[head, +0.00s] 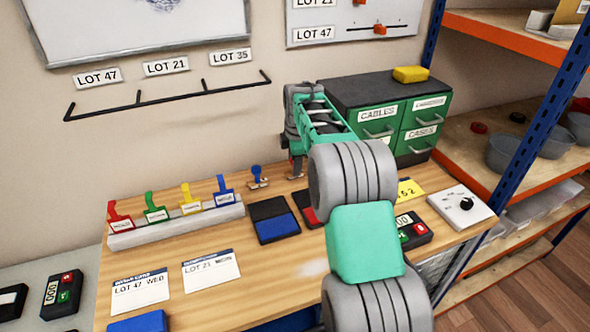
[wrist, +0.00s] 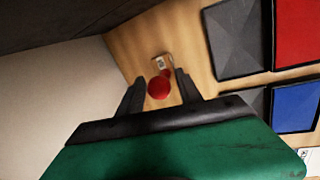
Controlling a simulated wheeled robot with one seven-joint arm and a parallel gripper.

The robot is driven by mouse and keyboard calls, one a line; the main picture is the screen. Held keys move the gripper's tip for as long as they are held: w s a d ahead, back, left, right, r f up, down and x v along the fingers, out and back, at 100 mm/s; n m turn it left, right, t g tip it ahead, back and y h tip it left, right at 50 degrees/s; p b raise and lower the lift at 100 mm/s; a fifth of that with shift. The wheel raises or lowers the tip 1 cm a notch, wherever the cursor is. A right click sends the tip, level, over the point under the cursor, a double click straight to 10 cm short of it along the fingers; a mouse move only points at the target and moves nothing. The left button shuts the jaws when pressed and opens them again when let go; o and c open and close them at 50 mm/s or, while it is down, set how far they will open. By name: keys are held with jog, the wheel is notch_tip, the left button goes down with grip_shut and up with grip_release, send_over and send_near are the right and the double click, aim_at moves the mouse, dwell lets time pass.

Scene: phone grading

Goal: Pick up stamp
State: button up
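A stamp with a round red knob (wrist: 158,88) stands on the wooden table in the wrist view, with its small pale base beyond the knob. My gripper (wrist: 160,84) is open, with one dark finger on each side of the knob and gaps on both sides. In the head view my gripper (head: 296,172) points down near the back of the table, and my arm hides most or all of the red stamp. A blue stamp (head: 257,176) stands just left of my gripper in the head view.
A blue ink pad (head: 278,228) and a partly hidden red ink pad (head: 309,216) lie in front of my gripper. A rack (head: 176,226) of coloured tags is at left. A green drawer cabinet (head: 415,125) stands close at right, and the wall is behind.

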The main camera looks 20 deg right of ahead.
grip_shut()
jog(key=shift+r, duration=0.15)
dwell(0.4)
jog(key=shift+r, duration=0.3)
notch_tip(320, 180, up, 2)
jog(key=shift+r, duration=0.2)
jog(key=s+a+r+b, duration=0.4)
jog(key=s+r, duration=0.5)
jog(key=s, duration=0.4)
jog(key=shift+s+r, duration=0.2)
jog(key=shift+r, duration=0.2)
